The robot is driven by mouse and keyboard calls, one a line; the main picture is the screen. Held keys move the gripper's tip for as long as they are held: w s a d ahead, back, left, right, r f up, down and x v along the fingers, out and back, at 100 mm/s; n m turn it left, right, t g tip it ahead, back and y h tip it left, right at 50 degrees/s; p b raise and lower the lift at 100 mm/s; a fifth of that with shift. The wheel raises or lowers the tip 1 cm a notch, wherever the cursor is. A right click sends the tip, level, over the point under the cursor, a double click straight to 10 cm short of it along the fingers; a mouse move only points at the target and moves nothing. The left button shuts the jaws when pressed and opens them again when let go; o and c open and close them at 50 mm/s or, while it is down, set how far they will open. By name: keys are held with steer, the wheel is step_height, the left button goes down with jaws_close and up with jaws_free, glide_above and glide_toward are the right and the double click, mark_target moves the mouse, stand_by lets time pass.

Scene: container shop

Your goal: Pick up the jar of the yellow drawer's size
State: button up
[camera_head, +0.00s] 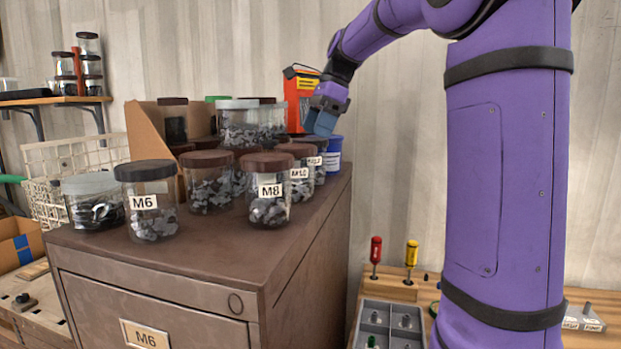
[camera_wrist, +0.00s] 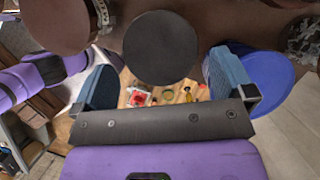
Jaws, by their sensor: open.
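Dark-lidded jars of metal parts stand on the brown cabinet. The M6 jar (camera_head: 150,215) is at front left and the M8 jar (camera_head: 268,208) at front right. Behind M8, a jar that seems to read M10 (camera_head: 300,188) stands before another labelled jar (camera_head: 320,172), its label too small to read. My gripper (camera_head: 322,122) is open above the cabinet's far right corner. In the wrist view, a dark round lid (camera_wrist: 160,48) lies between my finger directions; I cannot tell whether the fingers flank it. The cabinet's front drawer carries an M6 label (camera_head: 145,335). I see no yellow drawer.
Unlabelled jars (camera_head: 208,190) and a cardboard box (camera_head: 146,135) crowd the cabinet top. A grey tray (camera_head: 365,310) and screwdrivers sit on a lower bench at right.

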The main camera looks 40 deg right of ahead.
mark_target(311, 139)
steer(key=shift+x, duration=1.9)
steer(key=c, duration=1.3)
steer(key=shift+r, duration=0.1)
